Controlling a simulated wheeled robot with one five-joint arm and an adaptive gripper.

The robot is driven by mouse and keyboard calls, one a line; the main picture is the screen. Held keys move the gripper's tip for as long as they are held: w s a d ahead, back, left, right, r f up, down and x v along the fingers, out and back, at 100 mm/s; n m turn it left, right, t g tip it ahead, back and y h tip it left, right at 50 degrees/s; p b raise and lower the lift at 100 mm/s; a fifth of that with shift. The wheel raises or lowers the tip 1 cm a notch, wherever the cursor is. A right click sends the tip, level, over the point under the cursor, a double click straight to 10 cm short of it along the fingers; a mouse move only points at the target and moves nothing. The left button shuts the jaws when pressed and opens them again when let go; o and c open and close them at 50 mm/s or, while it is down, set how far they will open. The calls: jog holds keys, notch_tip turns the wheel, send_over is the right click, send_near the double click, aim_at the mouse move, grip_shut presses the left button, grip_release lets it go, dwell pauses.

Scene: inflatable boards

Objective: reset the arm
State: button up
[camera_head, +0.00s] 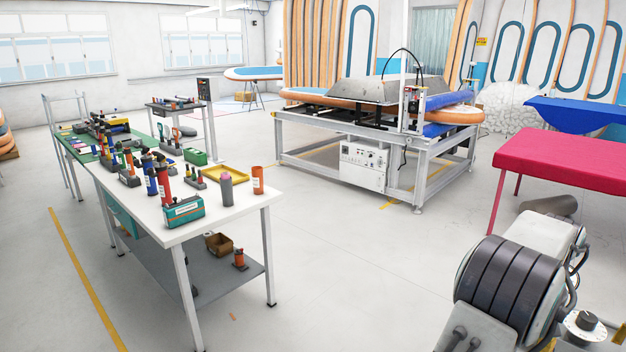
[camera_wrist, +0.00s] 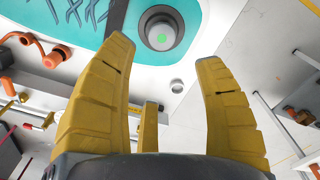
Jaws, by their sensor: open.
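My arm (camera_head: 505,285) shows at the lower right of the head view as a pale grey link with a black ribbed part. Its far end is outside that view. In the wrist view my gripper (camera_wrist: 164,52) has yellow padded fingers, spread wide apart with nothing between them. A third, shorter yellow finger stands between the two long ones. Beyond the fingertips is a teal surface (camera_wrist: 205,12) with dark markings, and a grey round fitting (camera_wrist: 161,33) with a green centre. The fingers look apart from both.
A white workbench (camera_head: 240,202) with several bottles and tools stands at the left. A metal frame table (camera_head: 300,128) carrying a board stands at the back. A pink-red table (camera_head: 565,155) is at the right, near my arm. The floor (camera_head: 345,255) between them is clear.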

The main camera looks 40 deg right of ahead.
jog(key=a+f+m, duration=0.1)
jog(key=m, duration=0.1)
jog(key=a+f+m, duration=0.1)
jog(key=f+m, duration=0.1)
jog(key=a+f+m, duration=0.1)
jog(key=f, duration=0.1)
jog(key=shift+w+f+m+y, duration=0.1)
jog(key=shift+f+m+y, duration=0.1)
jog(key=shift+m+y, duration=0.15)
jog(key=w+a+r+n+t, duration=0.1)
jog(key=w+a+r+n, duration=0.2)
jog(key=a, duration=1.1)
jog(key=w+a+r+n+t, duration=0.1)
jog(key=w+a+r+n, duration=0.2)
jog(key=w+a+n, duration=0.4)
jog(key=w+a+r+n+t, duration=0.2)
jog(key=w+a+n, duration=0.3)
jog(key=a, duration=1.6)
jog(key=shift+w+a+r, duration=0.3)
jog(key=shift+w+r, duration=0.1)
jog(key=shift+w, duration=2.3)
